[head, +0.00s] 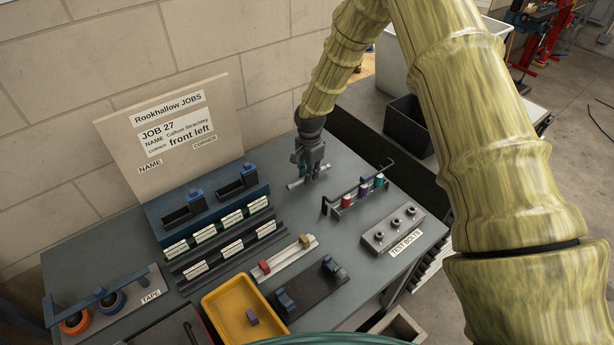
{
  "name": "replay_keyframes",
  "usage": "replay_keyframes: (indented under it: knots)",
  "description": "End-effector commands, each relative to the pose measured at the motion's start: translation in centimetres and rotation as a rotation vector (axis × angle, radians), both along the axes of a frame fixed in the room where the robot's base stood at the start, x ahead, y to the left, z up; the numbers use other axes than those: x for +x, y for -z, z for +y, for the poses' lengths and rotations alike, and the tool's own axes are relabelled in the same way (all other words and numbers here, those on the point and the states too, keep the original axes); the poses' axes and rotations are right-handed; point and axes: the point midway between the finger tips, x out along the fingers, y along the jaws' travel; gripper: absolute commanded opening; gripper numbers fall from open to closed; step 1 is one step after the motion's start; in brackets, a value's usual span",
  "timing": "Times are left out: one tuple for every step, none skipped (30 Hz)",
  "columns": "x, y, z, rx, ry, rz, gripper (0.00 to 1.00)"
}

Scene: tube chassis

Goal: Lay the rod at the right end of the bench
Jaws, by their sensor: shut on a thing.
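My gripper (310,173) is over the back of the grey bench (345,245), pointing down. It is shut on a short light-grey rod (293,185), whose ends stick out to either side of the fingers. The rod lies roughly level, running from lower left to upper right. I cannot tell whether it touches the bench top or hangs just above it. The right end of the bench carries a plate of bolts labelled TEST BOLTS (392,231) and a rack with coloured pieces (358,193).
A job board (180,140) stands at the back left, with labelled racks (220,230) before it. A yellow tray (228,310), a light rail with small blocks (283,260), a dark fixture (312,290) and tape rolls (75,322) are nearer. A black bin (408,127) stands beyond the bench.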

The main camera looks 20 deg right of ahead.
Motion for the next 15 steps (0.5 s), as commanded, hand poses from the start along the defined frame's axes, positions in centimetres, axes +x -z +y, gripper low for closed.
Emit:
replay_keyframes:
  knots:
    - [-0.1,0.2,-0.1,-0.001,0.001,0.002,0.0]
    - [-0.2,0.5,-0.1,-0.001,0.002,0.002,0.0]
    - [-0.2,0.9,-0.2,0.0,0.003,0.001,0.0]
    - [-0.2,1.1,-0.2,0.0,0.004,0.001,0.0]
    - [-0.2,1.4,-0.3,0.0,0.004,0.001,0.0]
    - [-0.1,1.7,-0.3,0.0,0.004,0.001,0.0]
    - [-0.1,1.9,-0.3,0.0,0.004,0.0,0.0]
    - [0.0,2.0,-0.3,0.0,0.004,0.0,0.0]
    - [0.0,2.2,-0.3,0.0,0.003,0.0,0.0]
    - [0.0,2.2,-0.3,0.0,0.003,0.0,0.0]
    - [0.0,2.3,-0.2,0.0,0.003,0.0,0.0]
    - [0.0,2.3,-0.2,0.0,0.002,0.0,0.0]
    - [0.0,2.3,-0.1,0.0,0.002,0.0,0.0]
    - [0.0,2.3,-0.1,0.0,0.001,0.0,0.0]
    - [0.0,2.3,-0.1,0.0,0.001,0.0,0.0]
